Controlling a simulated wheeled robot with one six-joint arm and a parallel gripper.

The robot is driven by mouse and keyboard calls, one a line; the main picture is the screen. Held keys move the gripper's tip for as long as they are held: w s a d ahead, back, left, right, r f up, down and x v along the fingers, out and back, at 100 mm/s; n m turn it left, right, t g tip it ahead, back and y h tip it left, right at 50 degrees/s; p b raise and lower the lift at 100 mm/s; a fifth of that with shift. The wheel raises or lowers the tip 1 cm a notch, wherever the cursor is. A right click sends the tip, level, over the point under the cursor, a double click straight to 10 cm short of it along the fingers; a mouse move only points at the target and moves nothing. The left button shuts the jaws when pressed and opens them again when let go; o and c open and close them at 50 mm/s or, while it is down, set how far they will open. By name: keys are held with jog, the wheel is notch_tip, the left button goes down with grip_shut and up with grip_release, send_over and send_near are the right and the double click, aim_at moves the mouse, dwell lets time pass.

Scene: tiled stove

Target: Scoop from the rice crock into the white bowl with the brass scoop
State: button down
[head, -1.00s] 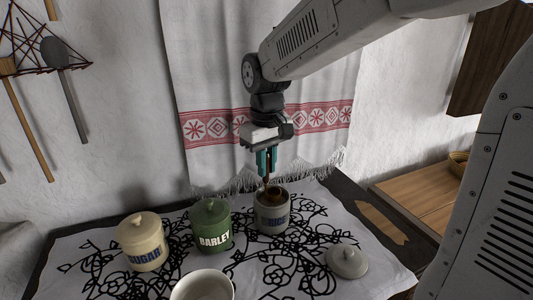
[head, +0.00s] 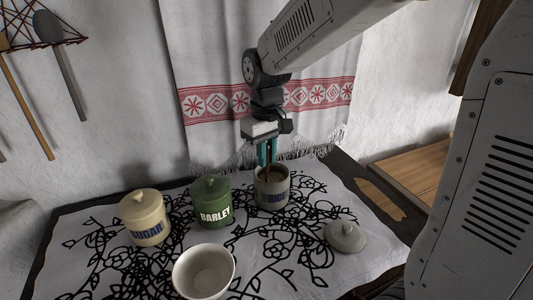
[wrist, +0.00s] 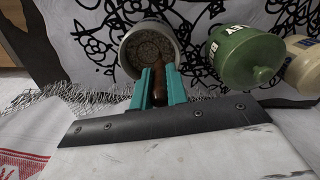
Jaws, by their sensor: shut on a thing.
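In the wrist view the teal fingers of my gripper (wrist: 158,88) close on the scoop handle (wrist: 138,98), which reaches to the mouth of the rice crock (wrist: 150,48). The scoop's bowl is not clearly visible. The white bowl (head: 204,271) stands empty at the front.
The green barley crock (head: 212,203) stands just left of the rice crock, and the cream sugar crock (head: 144,219) further left. A grey lid (head: 346,237) lies on the cloth at right. A red-patterned towel (head: 315,95) hangs close behind my gripper.

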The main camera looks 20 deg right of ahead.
dwell(0.6)
jog(key=shift+r, duration=4.2)
